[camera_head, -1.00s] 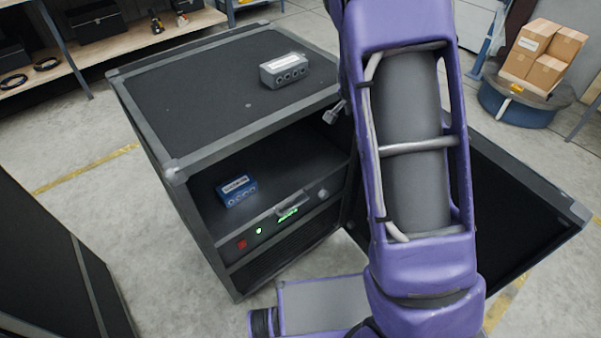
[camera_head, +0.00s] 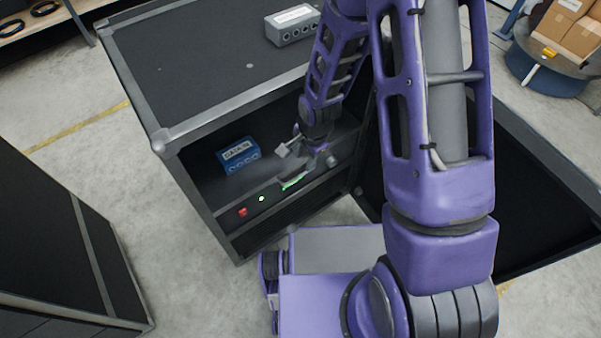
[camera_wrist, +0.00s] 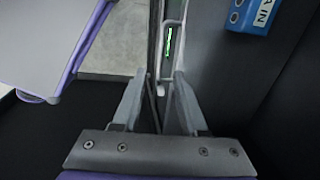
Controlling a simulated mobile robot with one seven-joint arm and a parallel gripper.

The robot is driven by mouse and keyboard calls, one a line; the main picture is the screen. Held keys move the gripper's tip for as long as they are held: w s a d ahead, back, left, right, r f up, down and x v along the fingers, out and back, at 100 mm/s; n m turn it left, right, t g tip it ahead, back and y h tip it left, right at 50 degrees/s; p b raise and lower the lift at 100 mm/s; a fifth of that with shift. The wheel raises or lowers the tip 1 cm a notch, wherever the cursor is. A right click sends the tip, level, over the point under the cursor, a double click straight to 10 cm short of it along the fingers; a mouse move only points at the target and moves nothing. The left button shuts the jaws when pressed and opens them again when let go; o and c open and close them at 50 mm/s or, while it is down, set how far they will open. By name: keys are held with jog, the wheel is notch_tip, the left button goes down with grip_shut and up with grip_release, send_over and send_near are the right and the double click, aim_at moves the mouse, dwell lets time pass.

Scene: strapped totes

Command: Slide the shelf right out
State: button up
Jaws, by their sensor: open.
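The shelf (camera_head: 205,193) is a dark drawer-like shelf in the open black cabinet. Its front has a grey handle (camera_head: 293,178), green lights and a red switch. A blue box (camera_head: 238,156) sits on the shelf at the left. My gripper (camera_head: 296,153) is at the shelf's front, just above the handle. In the wrist view my gripper (camera_wrist: 163,82) is open, its fingers apart on either side of the front edge line. The handle (camera_wrist: 174,45) shows beyond the fingertips beside a green display. Whether the fingers touch anything I cannot tell.
The cabinet's top (camera_head: 200,60) carries a grey box (camera_head: 292,27). The open cabinet door (camera_head: 545,195) stands to the right, partly behind my arm. Another black case (camera_head: 45,240) stands at the left. Floor is clear between the case and the cabinet.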

aim_at(299, 176)
jog(key=f, duration=0.3)
jog(key=w+f+b, duration=0.1)
jog(key=f, duration=0.2)
jog(key=a+f, duration=0.1)
jog(key=f, duration=0.3)
jog(key=shift+w, duration=0.35)
grip_shut()
dwell(0.8)
